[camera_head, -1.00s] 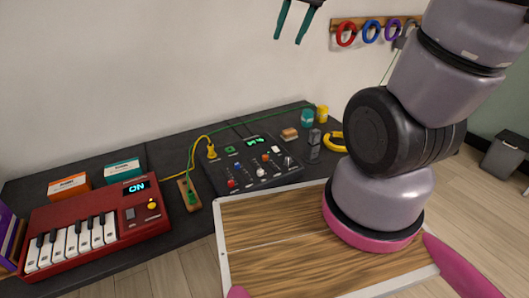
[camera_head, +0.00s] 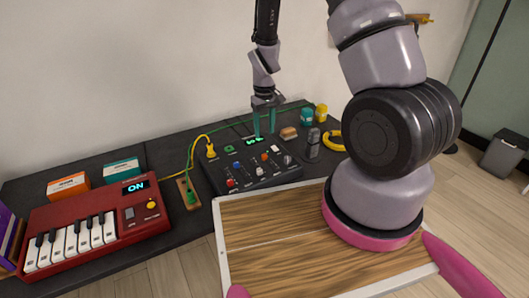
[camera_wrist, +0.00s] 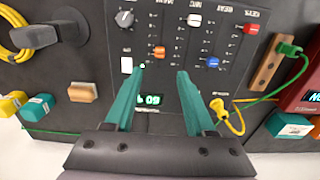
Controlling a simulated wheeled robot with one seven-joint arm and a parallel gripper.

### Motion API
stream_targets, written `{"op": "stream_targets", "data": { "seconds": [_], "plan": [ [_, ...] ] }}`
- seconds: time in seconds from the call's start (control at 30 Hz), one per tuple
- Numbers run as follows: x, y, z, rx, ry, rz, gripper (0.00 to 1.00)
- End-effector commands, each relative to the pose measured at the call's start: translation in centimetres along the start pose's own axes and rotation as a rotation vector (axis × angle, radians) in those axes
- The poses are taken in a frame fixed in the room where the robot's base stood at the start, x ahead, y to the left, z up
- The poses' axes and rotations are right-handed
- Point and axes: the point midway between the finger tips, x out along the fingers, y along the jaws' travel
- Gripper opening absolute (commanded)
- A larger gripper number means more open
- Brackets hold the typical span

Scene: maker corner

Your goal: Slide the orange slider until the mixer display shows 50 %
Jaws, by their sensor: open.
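The black mixer (camera_head: 215,180) stands on the dark bench. Its orange slider (camera_head: 264,157) also shows in the wrist view (camera_wrist: 159,51), just beyond my fingertips and between their lines. My gripper (camera_head: 265,134) is open, pointing down over the mixer's back part, with nothing between its teal fingers (camera_wrist: 160,74). I see no contact with the slider. The green mixer display (camera_head: 252,141) is partly covered by a finger; in the wrist view it appears upside down (camera_wrist: 150,99), and its digits look like 60, but I cannot be sure.
Other mixer controls sit close by: a blue slider (camera_wrist: 213,62), a white slider (camera_wrist: 194,20), a red slider (camera_wrist: 251,28) and a grey knob (camera_wrist: 124,18). A red keyboard (camera_head: 100,255) is at left. A yellow cable (camera_head: 197,145) and a wooden block (camera_head: 288,132) lie near the mixer.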

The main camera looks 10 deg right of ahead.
Motion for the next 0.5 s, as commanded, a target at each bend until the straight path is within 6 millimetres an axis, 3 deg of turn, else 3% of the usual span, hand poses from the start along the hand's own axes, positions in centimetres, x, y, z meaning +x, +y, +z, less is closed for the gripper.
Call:
{"op": "stream_targets", "data": {
  "seconds": [0.5],
  "plan": [
    [8.7,0.0,0.1,0.002,-0.002,-0.001,0.55]
  ]
}}
